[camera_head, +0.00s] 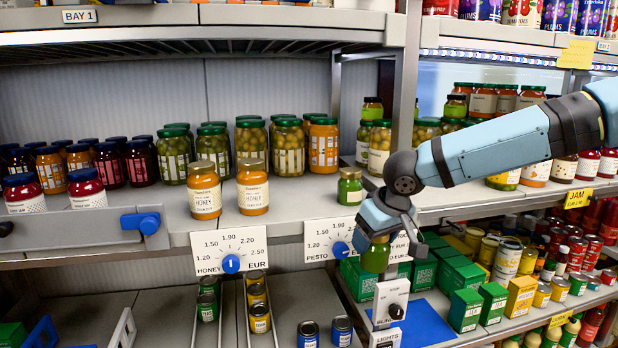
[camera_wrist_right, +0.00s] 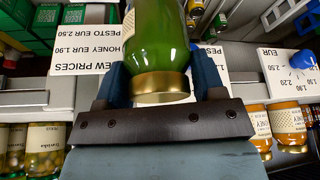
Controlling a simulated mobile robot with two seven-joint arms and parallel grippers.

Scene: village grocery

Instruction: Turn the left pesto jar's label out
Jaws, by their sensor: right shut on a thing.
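My right gripper (camera_head: 378,238) is shut on a green pesto jar (camera_head: 376,259), held in front of the shelf edge at the right end of the pesto price card (camera_head: 328,240). In the right wrist view, the held jar (camera_wrist_right: 158,45) sits between the two fingers (camera_wrist_right: 162,80), its gold lid toward the palm. Only a strip of its pale label shows, at the left side of the glass; most of the visible glass is plain green. My left gripper is not in view.
Two honey jars (camera_head: 205,190) (camera_head: 252,187) stand left of the shelf's pesto jar, with bare shelf between. The honey price card (camera_head: 229,251) hangs below. A switch panel (camera_head: 390,303) and green boxes (camera_head: 465,310) are below the held jar. A post (camera_head: 403,80) rises behind my arm.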

